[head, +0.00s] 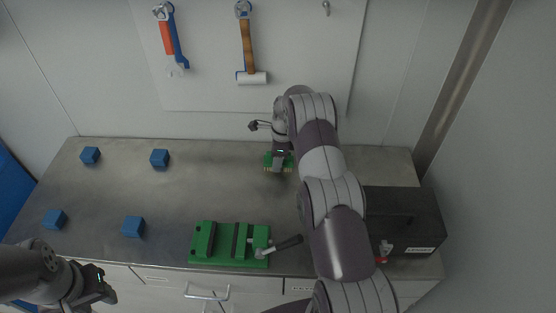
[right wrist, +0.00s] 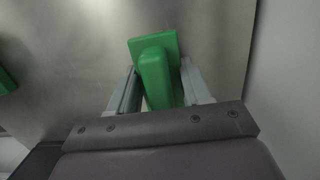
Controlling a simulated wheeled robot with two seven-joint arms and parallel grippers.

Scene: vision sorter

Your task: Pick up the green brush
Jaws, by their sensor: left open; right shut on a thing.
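The green brush (head: 268,159) is near the back of the metal table in the head view, with its pale bristles pointing down. It also shows in the right wrist view (right wrist: 156,72) between the fingers. My right gripper (head: 279,160) reaches over the table and is shut on the green brush. In the right wrist view the fingers (right wrist: 160,92) lie on either side of its handle. Whether the bristles touch the table I cannot tell. My left gripper (head: 103,292) is open and empty at the lower left, in front of the table's front edge.
Several blue cubes (head: 160,158) stand on the left of the table (head: 205,187). A green vise (head: 228,245) sits at the front middle, its lever pointing right. A black box (head: 415,215) stands at the right. Tools hang on the back board (head: 310,50).

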